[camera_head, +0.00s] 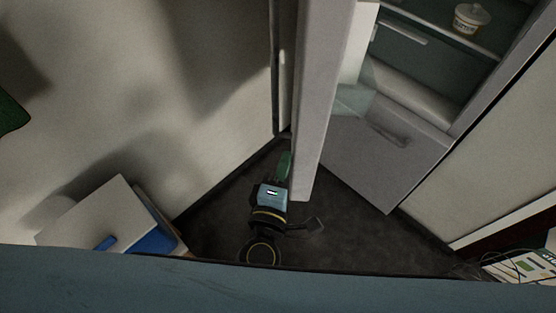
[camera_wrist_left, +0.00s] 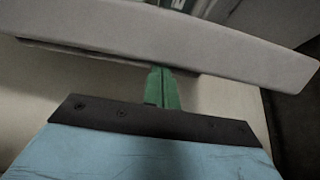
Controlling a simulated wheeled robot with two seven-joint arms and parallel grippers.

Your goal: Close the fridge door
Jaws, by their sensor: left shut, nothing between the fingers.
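The fridge door (camera_head: 314,95) stands open in the head view, seen edge-on as a long pale grey slab. The open fridge interior (camera_head: 440,60) is to its right. The door also crosses the upper part of the left wrist view (camera_wrist_left: 215,50). My left gripper (camera_head: 286,158) is at the left, outer side of the door near its lower end. Its green fingers (camera_wrist_left: 162,85) are shut together with nothing between them, and their tips reach the door's edge in the picture. I cannot tell whether they touch it. My right gripper is not in view.
A drawer front (camera_head: 375,150) is at the fridge's lower part, and a white tub (camera_head: 470,18) sits on a shelf. A white box with blue parts (camera_head: 110,218) is at the lower left. A pale wall (camera_head: 180,90) rises left of the door. Dark floor (camera_head: 345,235) is clear below.

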